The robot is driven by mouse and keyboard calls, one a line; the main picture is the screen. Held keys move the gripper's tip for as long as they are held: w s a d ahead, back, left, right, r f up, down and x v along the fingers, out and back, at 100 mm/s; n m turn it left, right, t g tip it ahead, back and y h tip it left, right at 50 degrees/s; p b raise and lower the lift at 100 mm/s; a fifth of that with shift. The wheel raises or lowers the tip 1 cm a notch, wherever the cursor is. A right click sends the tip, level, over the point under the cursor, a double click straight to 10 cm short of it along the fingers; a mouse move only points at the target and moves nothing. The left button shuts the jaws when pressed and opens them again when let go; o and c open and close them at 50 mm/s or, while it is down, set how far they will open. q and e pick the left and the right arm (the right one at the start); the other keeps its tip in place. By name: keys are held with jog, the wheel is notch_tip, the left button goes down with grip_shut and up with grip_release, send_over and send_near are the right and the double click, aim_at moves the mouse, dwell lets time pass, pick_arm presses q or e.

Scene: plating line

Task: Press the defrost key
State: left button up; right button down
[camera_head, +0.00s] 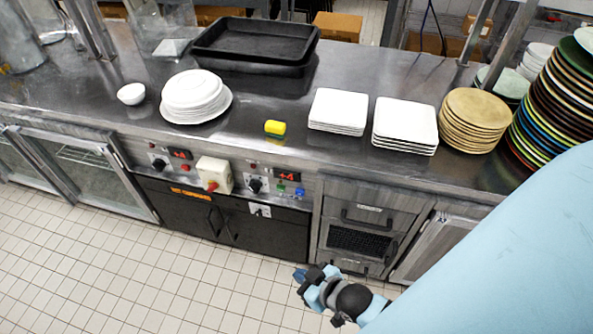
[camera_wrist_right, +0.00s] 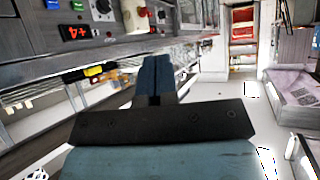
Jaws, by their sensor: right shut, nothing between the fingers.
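The control panel (camera_head: 235,178) runs along the front edge of the steel counter. Its right part has a small green key (camera_head: 281,188) and a blue key (camera_head: 299,191) under a red display (camera_head: 286,177). I cannot read any label, so I cannot tell which key is defrost. My left gripper is out of view.
A white box with a red knob (camera_head: 213,175) and black dials stick out of the panel. Drawers (camera_head: 360,235) and dark cabinet doors (camera_head: 228,224) lie below. Plates and a yellow sponge (camera_head: 275,127) stand on the counter (camera_head: 258,105). The tiled floor (camera_head: 120,270) in front is clear.

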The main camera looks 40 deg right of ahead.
jog(key=w+d+f+n+h+b, duration=0.1)
jog(key=w+d+f+n+b, duration=0.3)
jog(key=w+f+b, duration=0.95)
pick_arm(q)
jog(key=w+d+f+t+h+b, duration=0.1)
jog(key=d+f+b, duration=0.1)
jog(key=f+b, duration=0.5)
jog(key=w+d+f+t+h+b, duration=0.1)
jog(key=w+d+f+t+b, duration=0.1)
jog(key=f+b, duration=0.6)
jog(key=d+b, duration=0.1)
jog(key=b, duration=0.4)
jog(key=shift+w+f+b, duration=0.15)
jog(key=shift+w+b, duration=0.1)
jog(key=shift+b, duration=0.15)
pick_arm(e)
jog(key=w+d+f+n+t+h, duration=0.1)
jog(key=w+d+f+n+h, duration=0.3)
jog(key=w+d, duration=0.4)
jog(key=shift+w+f+n+t, duration=0.4)
jog(key=shift+w+f+n, duration=0.35)
jog(key=shift+w, duration=0.15)
